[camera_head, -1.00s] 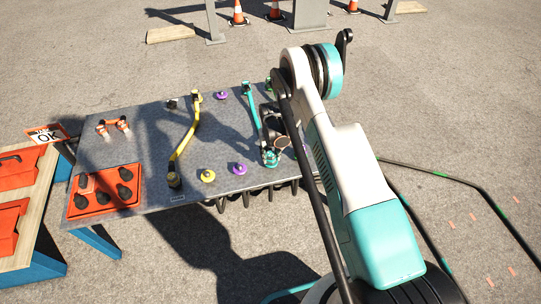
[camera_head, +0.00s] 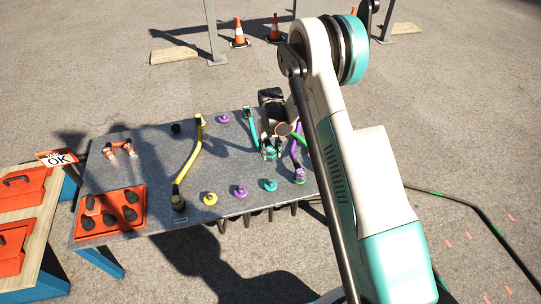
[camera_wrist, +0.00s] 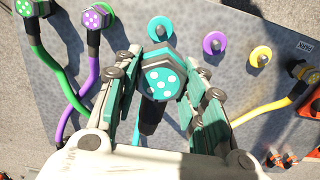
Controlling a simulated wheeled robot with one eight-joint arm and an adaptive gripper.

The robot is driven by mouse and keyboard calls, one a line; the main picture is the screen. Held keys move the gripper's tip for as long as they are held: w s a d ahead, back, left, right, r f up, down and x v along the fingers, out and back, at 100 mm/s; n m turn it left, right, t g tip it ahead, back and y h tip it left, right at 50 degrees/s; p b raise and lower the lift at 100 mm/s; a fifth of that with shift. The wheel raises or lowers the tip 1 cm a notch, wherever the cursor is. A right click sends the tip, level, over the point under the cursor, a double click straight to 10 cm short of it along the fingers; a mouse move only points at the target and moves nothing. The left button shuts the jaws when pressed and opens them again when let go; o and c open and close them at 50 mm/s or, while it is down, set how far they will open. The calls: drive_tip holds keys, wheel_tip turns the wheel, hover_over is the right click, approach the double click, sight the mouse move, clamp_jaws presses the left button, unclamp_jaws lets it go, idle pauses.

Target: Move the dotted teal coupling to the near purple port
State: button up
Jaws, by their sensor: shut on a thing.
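The teal coupling (camera_wrist: 163,82) has white dots on its teal face and a black lower body. My gripper (camera_wrist: 160,92) is shut on it, one finger at each side. In the head view, the dotted teal coupling (camera_head: 268,151) shows below my gripper, at the end of a teal cable (camera_head: 252,127), and looks clear of the ports. The near purple port (camera_head: 240,191) is empty near the table's front edge; it also shows in the wrist view (camera_wrist: 214,42). An empty teal port (camera_head: 270,185) is beside it on the right.
An empty yellow port (camera_head: 210,199) is left of the purple one. A yellow cable (camera_head: 190,150) crosses the panel (camera_head: 150,175). A purple coupling (camera_head: 299,176) stands right of the teal port. A green coupling (camera_wrist: 28,6) is beside it. A far purple port (camera_head: 223,118) is empty.

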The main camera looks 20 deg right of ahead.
wheel_tip(320, 180, down, 7)
drive_tip(key=b, duration=0.5)
drive_tip(key=shift+b, duration=0.35)
idle(0.3)
drive_tip(key=a+f+b, duration=0.1)
drive_tip(key=a, duration=1.3)
drive_tip(key=shift+f, duration=0.2)
drive_tip(key=shift+f, duration=3.4)
drive_tip(key=shift+f, duration=0.15)
drive_tip(key=shift+f, duration=0.35)
